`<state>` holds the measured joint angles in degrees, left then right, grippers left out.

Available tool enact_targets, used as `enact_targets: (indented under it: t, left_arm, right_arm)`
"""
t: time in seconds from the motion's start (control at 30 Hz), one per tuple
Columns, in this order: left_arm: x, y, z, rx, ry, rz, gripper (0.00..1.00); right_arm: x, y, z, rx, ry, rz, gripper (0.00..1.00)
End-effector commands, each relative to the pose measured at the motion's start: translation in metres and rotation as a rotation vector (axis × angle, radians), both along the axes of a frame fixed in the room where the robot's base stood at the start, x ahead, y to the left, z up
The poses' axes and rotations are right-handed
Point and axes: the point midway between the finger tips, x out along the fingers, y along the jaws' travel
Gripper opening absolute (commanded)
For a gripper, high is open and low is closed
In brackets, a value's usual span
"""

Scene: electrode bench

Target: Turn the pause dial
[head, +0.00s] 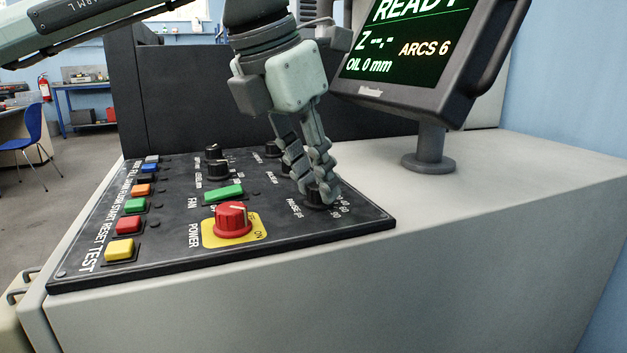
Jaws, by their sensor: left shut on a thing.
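The pause dial (318,203) is a small black knob near the right end of the black control panel, with "PAUSE µs" and numbers printed around it. My left gripper (312,190) comes down on it from above, its grey-green fingers closed around the knob. The fingers hide much of the dial, and I cannot read where it points. My right gripper is not in view.
The control panel (290,246) also bears a red power knob (233,219) on a yellow plate, a green fan switch (223,193), other black knobs (217,168) and a row of coloured buttons. A monitor (428,50) stands behind on the right. The bench top (500,185) there is clear.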

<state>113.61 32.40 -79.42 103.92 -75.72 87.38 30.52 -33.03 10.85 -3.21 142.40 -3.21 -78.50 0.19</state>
Motion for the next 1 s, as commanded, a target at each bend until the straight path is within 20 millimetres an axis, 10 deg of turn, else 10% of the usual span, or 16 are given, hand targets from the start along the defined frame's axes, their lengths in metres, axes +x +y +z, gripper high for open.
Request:
enact_targets:
  t: [0.43,0.47,0.6,1.0]
  left_arm:
    - [0.0005,-0.0004,0.0013,-0.002,-0.002,0.006,0.00]
    - [0.0005,-0.0004,0.0013,-0.002,-0.002,0.006,0.27]
    - [0.0004,-0.0002,0.0010,-0.002,-0.001,0.006,0.44]
    - [-0.0011,0.0016,0.0072,-0.002,-0.002,0.007,0.45]
  right_arm:
    - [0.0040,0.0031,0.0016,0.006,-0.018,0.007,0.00]
    - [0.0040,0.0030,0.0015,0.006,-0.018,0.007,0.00]
    - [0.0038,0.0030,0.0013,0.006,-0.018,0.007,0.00]
    - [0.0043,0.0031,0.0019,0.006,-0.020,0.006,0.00]
